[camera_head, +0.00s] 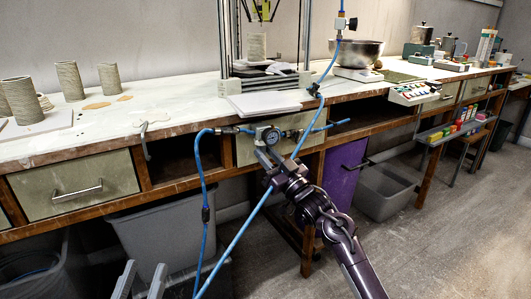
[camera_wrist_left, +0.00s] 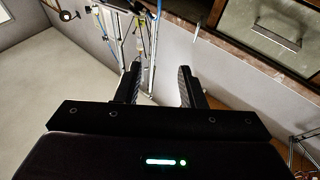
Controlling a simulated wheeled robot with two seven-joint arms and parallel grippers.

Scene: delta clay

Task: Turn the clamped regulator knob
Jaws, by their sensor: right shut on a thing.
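The regulator with its round gauge (camera_head: 268,135) is mounted at the front edge of the workbench, with blue hoses joined to it on both sides. My right gripper (camera_head: 268,158) reaches up to it from below and is shut on the regulator knob just under the gauge. The fingers hide most of the knob, so its turned angle cannot be told. My left gripper (camera_head: 140,278) is low at the bottom left of the head view, away from the regulator. In the left wrist view its two fingers (camera_wrist_left: 159,78) stand wide apart with nothing between them.
Blue hoses (camera_head: 205,215) hang in front of the bench, and one crosses close to my right gripper. A drawer (camera_head: 75,184), a grey bin (camera_head: 150,232) and a purple bin (camera_head: 342,172) are below the top. Clay cylinders (camera_head: 69,80) stand at left.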

